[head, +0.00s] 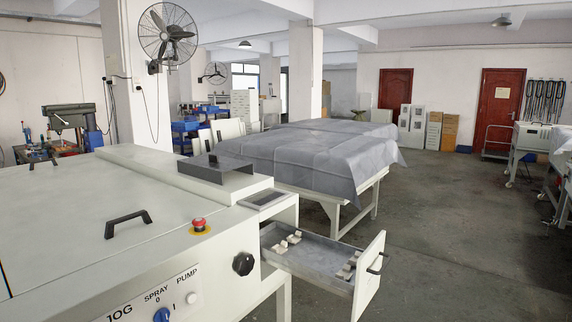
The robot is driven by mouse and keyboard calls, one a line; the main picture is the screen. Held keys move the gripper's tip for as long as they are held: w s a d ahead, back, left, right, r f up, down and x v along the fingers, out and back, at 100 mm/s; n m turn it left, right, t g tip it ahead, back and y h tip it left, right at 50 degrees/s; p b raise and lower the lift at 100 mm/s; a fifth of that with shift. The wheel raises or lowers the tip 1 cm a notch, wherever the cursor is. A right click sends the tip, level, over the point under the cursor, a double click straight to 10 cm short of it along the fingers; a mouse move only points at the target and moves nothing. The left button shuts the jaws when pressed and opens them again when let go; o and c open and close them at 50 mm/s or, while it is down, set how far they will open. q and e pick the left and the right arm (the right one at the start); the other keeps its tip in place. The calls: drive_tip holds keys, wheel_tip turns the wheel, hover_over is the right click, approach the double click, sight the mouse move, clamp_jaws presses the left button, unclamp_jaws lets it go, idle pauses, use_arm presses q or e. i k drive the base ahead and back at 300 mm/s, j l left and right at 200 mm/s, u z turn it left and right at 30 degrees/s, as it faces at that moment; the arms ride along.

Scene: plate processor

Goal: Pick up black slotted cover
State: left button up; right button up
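A dark grey to black cover-like piece (232,180) sits on top of the white machine (150,190), near its back right corner. It has a flat top and an open-looking front side, with a small black upright part on it. I cannot make out slots at this size. A separate dark rectangular panel (265,199) lies in the machine's top just in front of it. Neither of my grippers shows in the head view.
An open drawer (318,252) juts out from the machine's right end, with several small pale parts inside. A red emergency button (199,225) and black handle (127,223) stand on the machine. A grey-draped table (300,155) is behind.

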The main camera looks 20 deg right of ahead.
sight(207, 167)
drive_tip(key=z, duration=0.15)
drive_tip(key=i+l+z, duration=0.25)
drive_tip(key=l+z, duration=0.15)
drive_tip(key=i+l+z, duration=0.55)
drive_tip(key=z, duration=0.2)
drive_tip(key=i+l+z, duration=0.2)
drive_tip(key=i+z, duration=0.2)
drive_tip(key=i+l, duration=0.1)
drive_tip(key=i, duration=0.35)
drive_tip(key=i+l, duration=0.15)
drive_tip(key=i, duration=0.3)
drive_tip(key=i+l, duration=0.1)
drive_tip(key=i, duration=0.35)
drive_tip(key=i+j+u, duration=0.25)
drive_tip(key=i+u, duration=0.2)
drive_tip(key=i+j+u, duration=0.1)
drive_tip(key=i+u, duration=0.8)
drive_tip(key=i+l+u, duration=0.3)
drive_tip(key=i+u, duration=0.15)
